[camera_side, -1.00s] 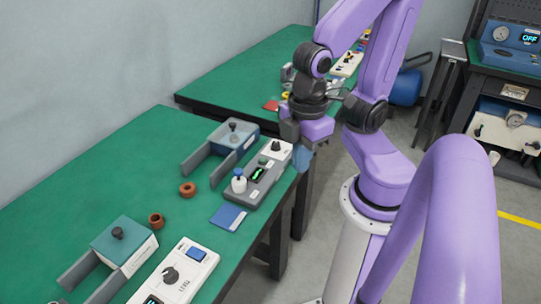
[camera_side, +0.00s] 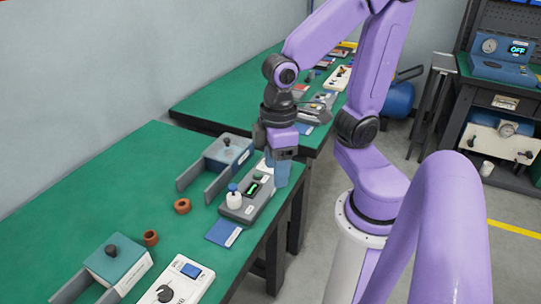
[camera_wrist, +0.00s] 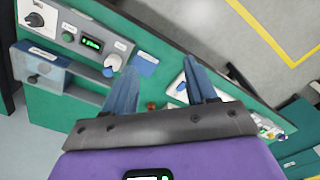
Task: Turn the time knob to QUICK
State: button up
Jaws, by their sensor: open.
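A black knob (camera_wrist: 33,19) sits on a white panel (camera_wrist: 50,12) at the end of a grey unit (camera_side: 240,208), in the upper left of the wrist view. Its pointer and the panel lettering are too small to read. My gripper (camera_side: 276,172) points down with its blue fingers over that end of the unit in the side view, hiding the knob there. In the wrist view the fingers (camera_wrist: 160,68) are apart with nothing between them, and the knob lies well left of them.
A blue box with side rails (camera_side: 228,152) stands beside the unit. Another white box with a black knob (camera_side: 166,293) is at the near end. A second bench stands behind.

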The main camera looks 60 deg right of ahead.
jog(key=w+d+f+m, duration=0.1)
jog(key=w+d+m, duration=0.9)
jog(key=w+m, duration=0.3)
jog(key=w+d+f+m, duration=0.1)
jog(key=d+f+m, duration=0.1)
jog(key=d+m, duration=0.6)
jog(key=w+d+f+m, duration=0.1)
jog(key=w+d+m, duration=0.1)
jog(key=d+m, duration=0.6)
jog(key=shift+n+g, duration=0.3)
jog(key=shift+n, duration=0.6)
jog(key=f, duration=0.5)
jog(key=d+f, duration=0.1)
jog(key=f, duration=0.5)
jog(key=s+f, duration=0.1)
jog(key=f, duration=0.4)
jog(key=shift+d+f, duration=0.35)
jog(key=shift+d, duration=0.05)
grip_shut()
